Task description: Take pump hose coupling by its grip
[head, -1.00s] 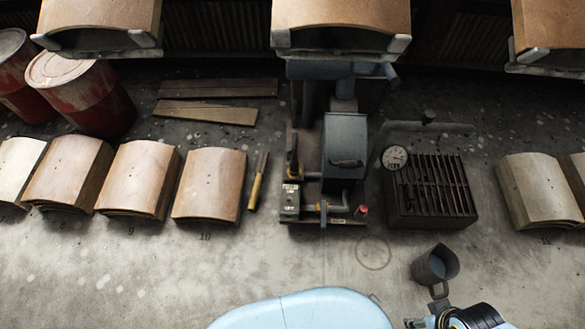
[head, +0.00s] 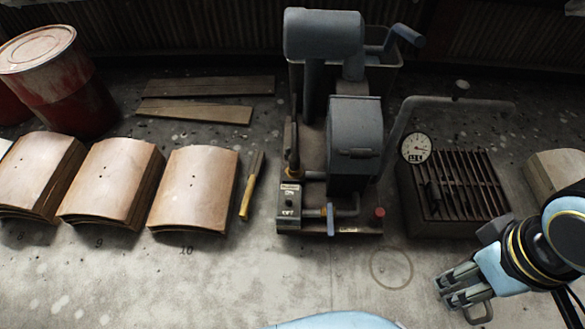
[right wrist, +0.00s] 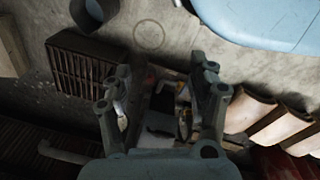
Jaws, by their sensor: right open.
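The pump unit (head: 353,140) stands on a dark base in the middle of the head view, and also shows between my right fingers in the right wrist view (right wrist: 160,122). At its left edge is an upright dark part with an orange-brown collar (head: 292,165). I cannot tell surely which part is the hose coupling. My right gripper (head: 461,297) is open, to the right of the pump and nearer me, apart from it. No object shows held in it. My left gripper is not in view.
A dark slatted crate (head: 455,190) with a round gauge (head: 416,149) stands right of the pump. Curved tile stacks (head: 110,180), a yellow-handled tool (head: 250,188) and a red drum (head: 60,80) lie left. Front floor is mostly clear.

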